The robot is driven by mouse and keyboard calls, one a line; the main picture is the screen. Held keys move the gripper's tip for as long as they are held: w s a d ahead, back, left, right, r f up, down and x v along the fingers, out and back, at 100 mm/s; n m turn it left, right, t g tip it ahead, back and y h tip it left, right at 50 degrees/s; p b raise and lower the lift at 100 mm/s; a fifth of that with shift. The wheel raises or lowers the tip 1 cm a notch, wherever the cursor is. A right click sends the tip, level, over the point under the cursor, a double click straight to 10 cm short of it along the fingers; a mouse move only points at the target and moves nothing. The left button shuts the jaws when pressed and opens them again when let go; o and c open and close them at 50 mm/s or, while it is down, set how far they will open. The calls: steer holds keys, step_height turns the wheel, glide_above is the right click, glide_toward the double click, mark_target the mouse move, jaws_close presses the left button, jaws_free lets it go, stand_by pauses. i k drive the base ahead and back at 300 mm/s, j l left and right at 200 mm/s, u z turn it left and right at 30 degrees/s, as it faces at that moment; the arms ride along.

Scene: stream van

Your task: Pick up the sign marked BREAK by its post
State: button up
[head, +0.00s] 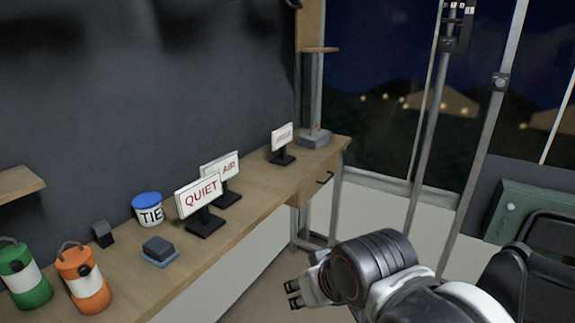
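Three white signs with red letters stand on black posts and square bases on the wooden desk. The nearest sign (199,196) reads QUIET. The sign behind it (221,167) is partly covered and shows AIR. The farthest sign (283,137) has red lettering too small to read, so I cannot tell whether it says BREAK. No sign legibly reads BREAK. My gripper (291,295) is at the lower middle, to the right of the desk and apart from all the signs. Its two dark fingertips stand apart with nothing between them.
On the desk are a green canister (24,275), an orange canister (84,278), a blue-lidded TIE tub (148,210) and a small dark block (157,245). A grey-based stand (315,138) is at the far end. Metal poles (425,150) and a black chair (545,270) are at right.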

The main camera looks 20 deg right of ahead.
mark_target(282, 137)
steer(key=i+l+u, duration=0.25)
steer(key=l, duration=0.25)
steer(key=i+l+u, duration=0.2)
steer(key=l, duration=0.3)
steer(key=i+l+u, duration=0.1)
steer(key=l+u, duration=0.15)
steer(key=l, duration=0.25)
steer(key=i+l+u, duration=0.2)
steer(key=l, duration=0.4)
steer(key=l+u, duration=0.25)
steer(key=l, duration=0.3)
